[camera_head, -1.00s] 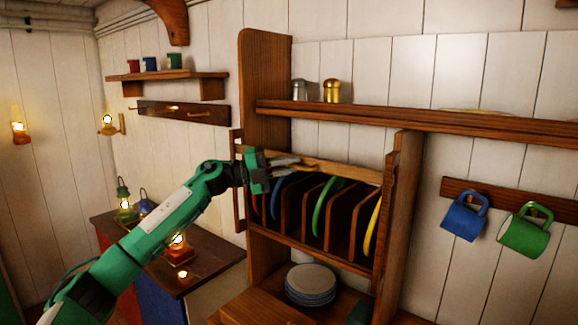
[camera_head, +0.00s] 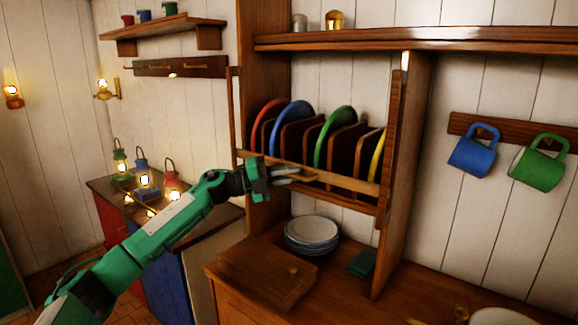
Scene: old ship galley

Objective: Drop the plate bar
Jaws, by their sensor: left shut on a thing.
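The plate bar (camera_head: 340,183) is a light wooden strip across the front of the plate rack (camera_head: 306,188). It now lies low, across the lower front of the rack. My left gripper (camera_head: 291,175) is shut on the bar near its left end. Red (camera_head: 262,118), blue (camera_head: 290,118), green (camera_head: 336,125) and yellow (camera_head: 377,155) plates stand upright between the rack's dividers, behind the bar. My right gripper is not in view.
A stack of plates (camera_head: 312,232) and a dark green block (camera_head: 362,263) stand on the counter below. Blue (camera_head: 471,155) and green (camera_head: 537,168) mugs hang at right. Lit lanterns (camera_head: 143,180) stand on the left cabinet. A shelf (camera_head: 420,40) runs above the rack.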

